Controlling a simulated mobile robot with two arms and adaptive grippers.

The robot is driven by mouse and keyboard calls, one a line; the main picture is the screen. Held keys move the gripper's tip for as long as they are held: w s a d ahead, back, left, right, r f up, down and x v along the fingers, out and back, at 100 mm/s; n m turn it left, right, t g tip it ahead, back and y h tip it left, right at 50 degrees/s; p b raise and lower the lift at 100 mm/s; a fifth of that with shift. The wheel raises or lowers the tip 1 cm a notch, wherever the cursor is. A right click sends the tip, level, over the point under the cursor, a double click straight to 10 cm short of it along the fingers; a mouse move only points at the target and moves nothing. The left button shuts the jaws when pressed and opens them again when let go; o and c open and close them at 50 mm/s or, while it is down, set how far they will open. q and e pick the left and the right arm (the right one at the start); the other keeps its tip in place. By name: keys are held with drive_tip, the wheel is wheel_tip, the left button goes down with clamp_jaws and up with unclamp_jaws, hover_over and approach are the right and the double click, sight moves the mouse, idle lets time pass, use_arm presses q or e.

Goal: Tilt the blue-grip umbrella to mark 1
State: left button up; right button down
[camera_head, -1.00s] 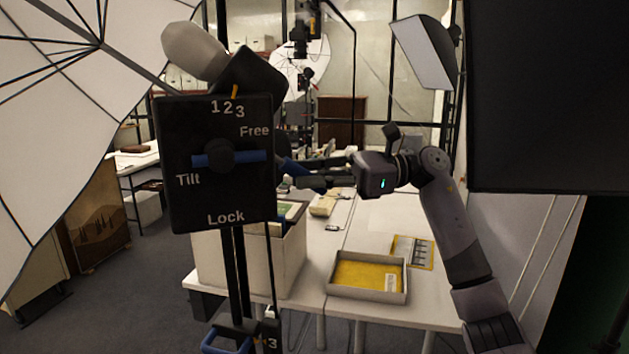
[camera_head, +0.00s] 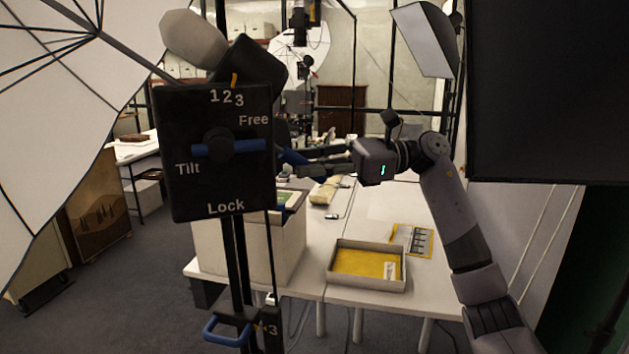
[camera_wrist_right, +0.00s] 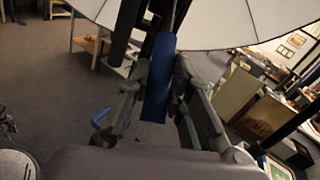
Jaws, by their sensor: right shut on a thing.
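The white umbrella (camera_head: 60,150) spreads across the left of the head view. In front of it is a black panel (camera_head: 200,110) marked 1 2 3, Free, Tilt and Lock. My left gripper is not in view.
A white table (camera_head: 360,302) holds an open box (camera_head: 297,240) and a shallow tray (camera_head: 400,268) with a yellow sheet. A blue handle (camera_head: 212,328) is low on the stand. A dark panel (camera_head: 550,90) fills the upper right. Grey floor (camera_head: 150,270) is clear at left.

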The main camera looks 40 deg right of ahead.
drive_tip(key=shift+s+r, duration=0.3)
drive_tip(key=shift+r, duration=0.25)
drive_tip(key=c, duration=1.8)
unclamp_jaws()
drive_tip(key=o, duration=0.3)
drive_tip(key=shift+d+f, duration=0.15)
drive_tip(key=shift+d, duration=0.05)
drive_tip(key=shift+o, duration=0.3)
drive_tip(key=shift+f, duration=0.1)
drive_tip(key=shift+w, duration=0.1)
drive_tip(key=v, duration=1.2)
